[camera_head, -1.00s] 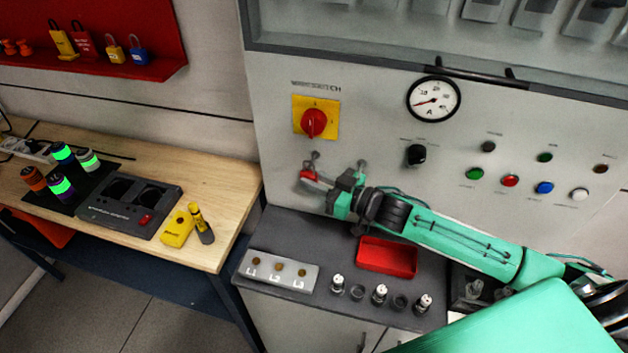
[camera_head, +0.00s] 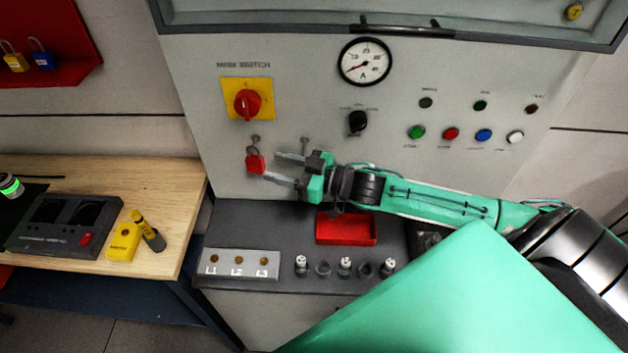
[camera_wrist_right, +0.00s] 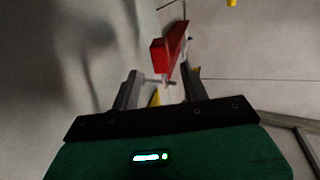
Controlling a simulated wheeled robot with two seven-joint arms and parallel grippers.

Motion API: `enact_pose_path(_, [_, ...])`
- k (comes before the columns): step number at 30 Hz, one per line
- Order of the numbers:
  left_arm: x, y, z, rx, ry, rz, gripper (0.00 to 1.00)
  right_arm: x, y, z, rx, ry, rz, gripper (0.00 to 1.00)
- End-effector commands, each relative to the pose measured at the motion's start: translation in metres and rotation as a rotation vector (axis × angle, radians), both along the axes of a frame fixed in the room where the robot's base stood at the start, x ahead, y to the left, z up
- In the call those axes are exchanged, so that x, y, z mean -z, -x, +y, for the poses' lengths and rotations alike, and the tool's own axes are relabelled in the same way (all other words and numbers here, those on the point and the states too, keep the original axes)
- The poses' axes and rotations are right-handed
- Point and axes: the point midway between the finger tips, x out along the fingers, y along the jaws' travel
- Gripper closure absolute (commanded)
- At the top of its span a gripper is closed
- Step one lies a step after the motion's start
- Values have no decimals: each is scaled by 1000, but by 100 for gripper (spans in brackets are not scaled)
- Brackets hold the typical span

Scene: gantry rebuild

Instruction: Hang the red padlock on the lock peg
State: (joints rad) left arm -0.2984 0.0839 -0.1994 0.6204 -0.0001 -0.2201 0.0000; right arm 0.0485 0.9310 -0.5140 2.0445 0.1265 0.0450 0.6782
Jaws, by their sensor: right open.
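The red padlock (camera_head: 255,164) hangs upright against the grey panel, directly under the lock peg (camera_head: 256,139) below the yellow-and-red switch. Its shackle reaches up to the peg; the exact contact is too small to tell. My right gripper (camera_head: 271,167) is open just right of the padlock, its fingers pointing at it, with nothing between them. In the right wrist view the padlock (camera_wrist_right: 169,52) shows past the fingertips, tilted in the picture. My left gripper is not in view.
A second peg (camera_head: 304,141) sticks out behind my right gripper. A red tray (camera_head: 346,229) lies on the dark ledge below. The rotary switch (camera_head: 247,103), black knob (camera_head: 358,121) and several coloured buttons are on the panel. A wooden bench (camera_head: 183,225) stands at left.

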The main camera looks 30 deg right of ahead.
Motion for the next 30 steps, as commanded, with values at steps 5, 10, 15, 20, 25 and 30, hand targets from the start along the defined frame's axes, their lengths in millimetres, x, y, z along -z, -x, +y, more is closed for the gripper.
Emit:
enact_pose_path(5, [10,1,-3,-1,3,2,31,1,20,-13,-4,0,-1,55])
enact_pose_path(10, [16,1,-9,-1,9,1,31,-1,37,-22,-8,-1,-4,55])
enact_pose_path(15, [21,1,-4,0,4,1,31,-2,51,-32,-11,-1,-6,55])
enact_pose_path(20, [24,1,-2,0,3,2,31,-3,61,-40,-10,-2,-8,55])
enact_pose_path(25, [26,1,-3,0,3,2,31,-4,69,-45,-11,-1,-11,55])
enact_pose_path(30, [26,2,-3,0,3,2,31,-6,73,-48,-13,-2,-11,55])
